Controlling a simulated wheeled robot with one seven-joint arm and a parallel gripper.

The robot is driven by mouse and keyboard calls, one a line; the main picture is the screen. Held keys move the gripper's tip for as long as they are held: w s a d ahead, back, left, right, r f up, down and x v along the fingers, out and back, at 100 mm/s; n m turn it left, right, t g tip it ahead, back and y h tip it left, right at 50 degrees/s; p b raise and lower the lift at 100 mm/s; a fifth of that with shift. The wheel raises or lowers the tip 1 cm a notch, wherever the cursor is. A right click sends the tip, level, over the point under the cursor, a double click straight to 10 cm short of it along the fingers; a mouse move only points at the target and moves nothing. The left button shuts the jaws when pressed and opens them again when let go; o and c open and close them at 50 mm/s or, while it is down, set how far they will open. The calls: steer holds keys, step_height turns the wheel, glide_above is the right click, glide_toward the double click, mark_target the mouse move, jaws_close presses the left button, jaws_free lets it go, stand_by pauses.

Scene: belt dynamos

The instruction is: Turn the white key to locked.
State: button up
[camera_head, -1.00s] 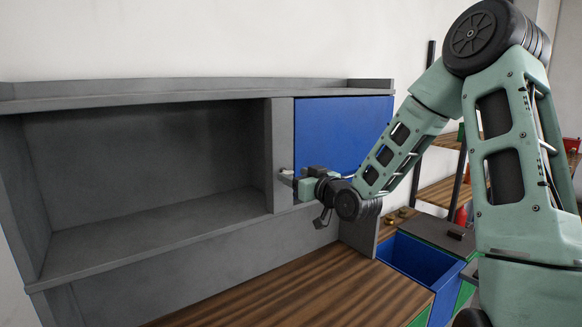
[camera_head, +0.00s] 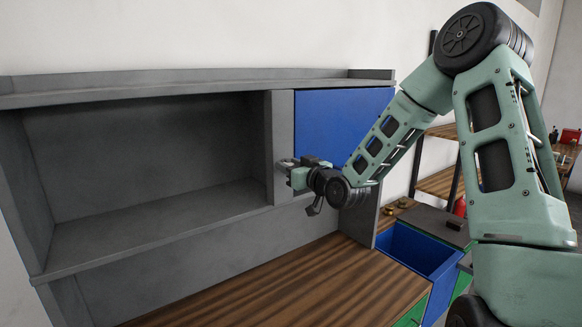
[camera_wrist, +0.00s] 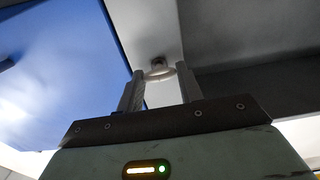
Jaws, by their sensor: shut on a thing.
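The white key (camera_wrist: 158,72) shows in the wrist view, with a pale rounded head at the grey upright beside the blue door. A small round lock fitting (camera_wrist: 158,61) lies just behind it. My gripper (camera_wrist: 160,80) has one finger on each side of the key's head and is shut on it. In the head view my gripper (camera_head: 287,164) is at the grey upright (camera_head: 280,130), left of the blue door (camera_head: 335,125). My gripper hides most of the key there. The exact angle of the key is hard to tell.
A grey open shelf (camera_head: 150,195) lies left of the upright. A wooden worktop (camera_head: 290,285) runs below. A blue bin (camera_head: 420,252) stands at the lower right. My arm reaches in from the right, across the front of the blue door.

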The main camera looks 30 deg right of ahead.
steer(key=shift+f+n+b, duration=0.1)
steer(key=shift+n+b, duration=0.2)
steer(key=shift+b, duration=0.3)
steer(key=n+b, duration=0.8)
steer(key=b, duration=0.6)
steer(key=n+b, duration=0.9)
steer(key=b, duration=0.5)
steer(key=shift+a+f, duration=0.15)
steer(key=shift+a, duration=0.05)
steer(key=shift+n, duration=0.3)
steer(key=o, duration=1)
steer(key=shift+s, duration=0.15)
